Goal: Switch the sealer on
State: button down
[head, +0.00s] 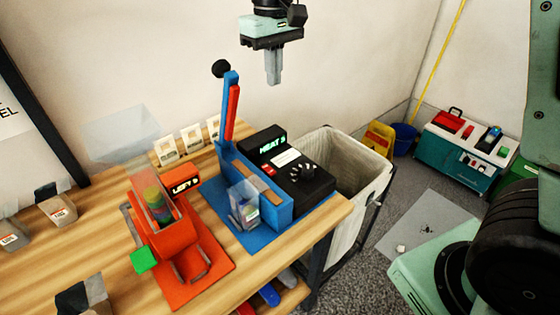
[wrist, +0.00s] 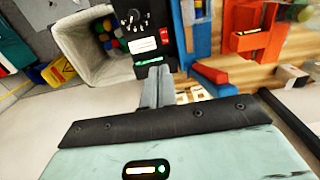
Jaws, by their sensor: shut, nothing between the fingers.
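The sealer has a blue base with a raised blue lever arm (head: 229,110) ending in a black ball. Its black control box (head: 310,187) carries a green display reading "HEAT 5", a white label, a knob and a small red switch (head: 267,170). In the wrist view the control box (wrist: 118,12) is at the top, with the red switch (wrist: 164,36) beside the label. I cannot tell the switch's position. My gripper (head: 274,80) is shut and empty, pointing down, above and apart from the sealer. Its fingers (wrist: 156,75) appear near the display in the wrist view.
A clear pouch (head: 243,205) stands at the sealer's front. An orange dispenser (head: 170,228) reading "LEFT 5" is left on the wooden table (head: 85,250). A lined bin (head: 345,160) stands right of the table. The raised lever is left of my gripper.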

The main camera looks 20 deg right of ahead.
aim_at(275, 172)
notch_tip(275, 172, down, 24)
jog(key=p, duration=0.4)
jog(key=shift+s, duration=0.15)
dwell(0.4)
jog(key=shift+f, duration=0.25)
jog(key=shift+r, duration=0.1)
jog(key=shift+w+a+r+p, duration=0.25)
jog(key=shift+w+r+p, duration=0.1)
jog(key=shift+w, duration=0.25)
dwell(0.3)
